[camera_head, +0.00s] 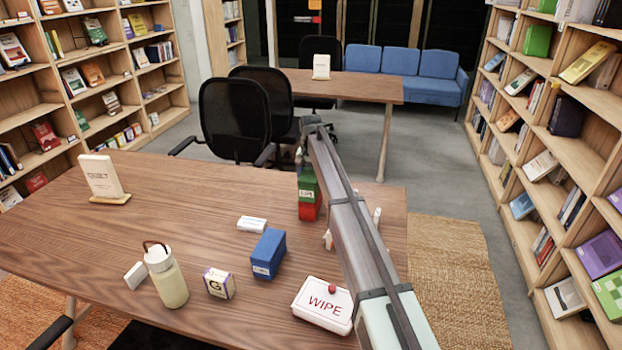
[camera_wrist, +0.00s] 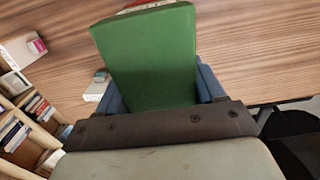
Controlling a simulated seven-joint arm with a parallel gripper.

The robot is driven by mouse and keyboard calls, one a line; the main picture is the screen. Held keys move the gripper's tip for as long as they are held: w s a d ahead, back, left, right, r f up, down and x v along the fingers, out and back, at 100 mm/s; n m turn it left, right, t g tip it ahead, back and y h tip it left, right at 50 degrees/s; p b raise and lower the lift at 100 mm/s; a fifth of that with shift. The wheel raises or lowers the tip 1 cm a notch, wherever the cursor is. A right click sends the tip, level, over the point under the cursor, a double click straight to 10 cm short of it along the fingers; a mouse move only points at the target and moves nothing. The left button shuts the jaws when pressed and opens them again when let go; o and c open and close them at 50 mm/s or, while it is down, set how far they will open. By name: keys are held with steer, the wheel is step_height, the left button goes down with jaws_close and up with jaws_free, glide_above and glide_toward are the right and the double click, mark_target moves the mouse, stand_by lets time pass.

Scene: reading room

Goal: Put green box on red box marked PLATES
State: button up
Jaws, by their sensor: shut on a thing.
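The green box (camera_head: 307,182) with a white label is between the fingers of my gripper (camera_head: 301,164), which is shut on it. The red box (camera_head: 309,212) stands on the wooden table directly below the green box, and the two look in line and touching or nearly so. Its marking cannot be read here. In the wrist view the green box (camera_wrist: 150,58) fills the space between the fingertips of my gripper (camera_wrist: 160,92), and a red and white strip of the red box (camera_wrist: 150,4) shows beyond its far edge.
On the table (camera_head: 190,215) are a blue box (camera_head: 268,254), a white box (camera_head: 252,224), a WIPE box (camera_head: 322,305), a G box (camera_head: 219,283), a bottle (camera_head: 167,277) and a standing sign (camera_head: 102,176). Small white items stand right of the red box, partly behind my arm.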

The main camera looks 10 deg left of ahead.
steer(key=shift+f, duration=0.1)
steer(key=o, duration=1.3)
step_height(320, 180, up, 12)
steer(key=shift+r, duration=0.15)
